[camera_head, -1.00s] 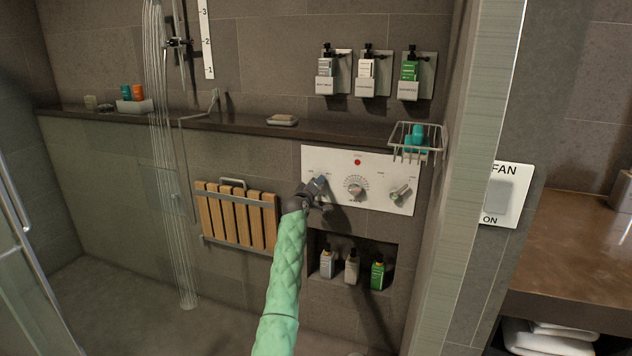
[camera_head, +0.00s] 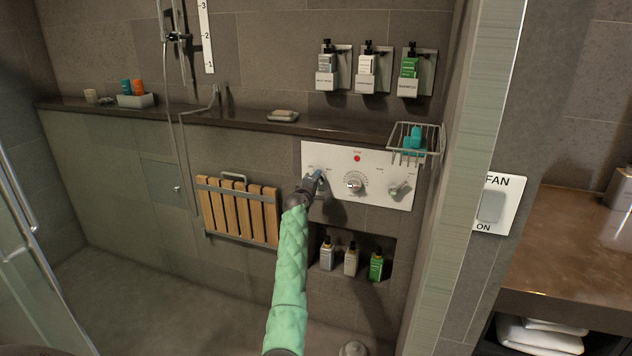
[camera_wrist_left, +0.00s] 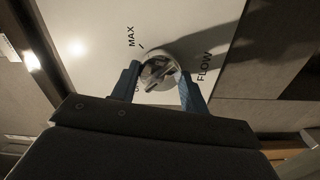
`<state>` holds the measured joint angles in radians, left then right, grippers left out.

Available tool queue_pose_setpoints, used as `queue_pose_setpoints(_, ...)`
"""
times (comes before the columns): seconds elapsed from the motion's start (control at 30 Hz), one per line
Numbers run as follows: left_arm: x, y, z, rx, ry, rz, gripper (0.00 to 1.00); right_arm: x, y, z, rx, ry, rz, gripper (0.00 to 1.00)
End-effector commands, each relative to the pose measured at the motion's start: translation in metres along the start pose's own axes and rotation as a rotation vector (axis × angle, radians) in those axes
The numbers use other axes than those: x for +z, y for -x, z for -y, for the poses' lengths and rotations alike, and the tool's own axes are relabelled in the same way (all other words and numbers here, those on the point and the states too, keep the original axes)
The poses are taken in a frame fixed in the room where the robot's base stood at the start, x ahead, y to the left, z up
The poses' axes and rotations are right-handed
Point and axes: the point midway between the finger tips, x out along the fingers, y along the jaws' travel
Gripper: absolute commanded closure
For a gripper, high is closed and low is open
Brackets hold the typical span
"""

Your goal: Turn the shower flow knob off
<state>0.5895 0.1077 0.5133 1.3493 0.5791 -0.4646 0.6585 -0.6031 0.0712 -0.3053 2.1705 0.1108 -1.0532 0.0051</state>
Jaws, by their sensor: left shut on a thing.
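The silver flow knob (camera_wrist_left: 158,72) shows in the left wrist view on a white control panel, beside the words FLOW and MAX. Another label is mostly hidden behind a finger. My left gripper (camera_wrist_left: 160,88) has its two blue fingers on either side of the knob and is shut on it. In the head view my left gripper (camera_head: 315,181) is at the left end of the white panel (camera_head: 378,162) and mostly hides the flow knob. No water stream shows under the shower bar. My right gripper is not in view.
A round dial (camera_head: 355,183) and another knob (camera_head: 400,188) are on the panel to the right. A wire basket (camera_head: 415,143) juts out above its right end. A niche with several bottles (camera_head: 351,259) is below. A folded wooden seat (camera_head: 238,211) is at left.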

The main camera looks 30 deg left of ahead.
Motion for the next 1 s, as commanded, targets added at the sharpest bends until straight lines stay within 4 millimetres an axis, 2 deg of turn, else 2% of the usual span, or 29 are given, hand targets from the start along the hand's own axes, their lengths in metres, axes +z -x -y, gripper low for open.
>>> queue_pose_setpoints(0.23, -0.001, 0.0, 0.001, -0.001, 0.001, -0.001, 0.78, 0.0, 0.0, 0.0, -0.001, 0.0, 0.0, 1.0)
queue_pose_setpoints(0.27, -0.001, 0.0, 0.001, -0.001, 0.001, -0.001, 0.53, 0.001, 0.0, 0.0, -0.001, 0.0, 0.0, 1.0)
queue_pose_setpoints(0.37, -0.001, 0.0, 0.001, -0.001, 0.001, -0.001, 0.34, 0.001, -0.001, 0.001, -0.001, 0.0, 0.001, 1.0)
queue_pose_setpoints(0.73, 0.0, 0.004, 0.001, -0.001, 0.0, 0.0, 0.34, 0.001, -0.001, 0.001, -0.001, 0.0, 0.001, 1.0)
queue_pose_setpoints(0.87, 0.0, 0.018, 0.002, 0.0, 0.0, -0.001, 0.34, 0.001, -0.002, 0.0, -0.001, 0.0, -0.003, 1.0)
queue_pose_setpoints(1.0, 0.0, 0.041, 0.002, 0.0, 0.0, -0.001, 0.34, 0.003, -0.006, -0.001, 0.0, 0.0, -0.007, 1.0)
